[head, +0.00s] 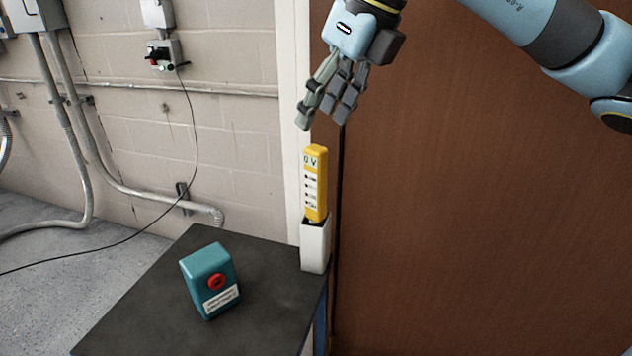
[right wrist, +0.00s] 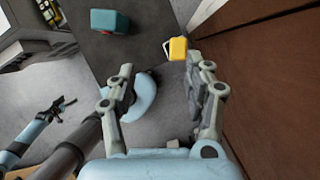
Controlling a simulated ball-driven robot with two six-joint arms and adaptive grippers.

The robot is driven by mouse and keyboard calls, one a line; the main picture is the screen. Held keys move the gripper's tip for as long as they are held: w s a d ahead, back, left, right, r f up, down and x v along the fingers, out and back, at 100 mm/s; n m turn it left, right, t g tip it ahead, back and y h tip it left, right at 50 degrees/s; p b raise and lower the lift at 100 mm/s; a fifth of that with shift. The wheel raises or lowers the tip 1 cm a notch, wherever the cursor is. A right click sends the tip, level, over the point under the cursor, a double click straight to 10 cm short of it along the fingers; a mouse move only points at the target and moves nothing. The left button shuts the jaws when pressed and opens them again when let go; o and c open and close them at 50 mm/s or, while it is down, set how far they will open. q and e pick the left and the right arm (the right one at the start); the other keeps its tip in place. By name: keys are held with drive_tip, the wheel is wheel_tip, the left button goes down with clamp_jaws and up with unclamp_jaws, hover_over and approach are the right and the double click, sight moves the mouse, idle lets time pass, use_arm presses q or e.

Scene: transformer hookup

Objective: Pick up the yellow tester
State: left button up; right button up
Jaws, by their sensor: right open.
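The yellow tester (head: 316,183) stands upright in a white holder (head: 315,247) at the right edge of the dark table. Its face has a "0 V" mark and a column of small red dots. My right gripper (head: 322,118) is open and empty, above the tester and apart from it. In the right wrist view the tester (right wrist: 178,49) shows from above, beyond the gap between the open fingers (right wrist: 158,95). My left gripper is not in the head view. In the right wrist view, a dark gripper-like part at the left is too small to judge.
A teal box (head: 211,280) with a red button stands on the dark table (head: 262,262). A brown door (head: 480,220) is close on the right, beside the holder. A thin cable (head: 196,130) hangs from a wall box (head: 163,53) at the back left.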

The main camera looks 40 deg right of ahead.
sight(320, 149)
drive_tip(key=shift+h, duration=0.5)
drive_tip(key=f, duration=0.1)
drive_tip(key=w+d+f, duration=0.1)
drive_tip(key=f, duration=0.2)
drive_tip(key=shift+w+d+f, duration=0.1)
drive_tip(key=shift+w+d, duration=0.2)
drive_tip(key=shift+d, duration=0.1)
drive_tip(key=x, duration=0.1)
drive_tip(key=p+x, duration=0.1)
drive_tip(key=x, duration=0.3)
drive_tip(key=shift+s+f, duration=0.1)
drive_tip(key=shift+s, duration=0.3)
drive_tip(key=shift+w+f, duration=0.25)
drive_tip(key=shift+f, duration=0.25)
clamp_jaws()
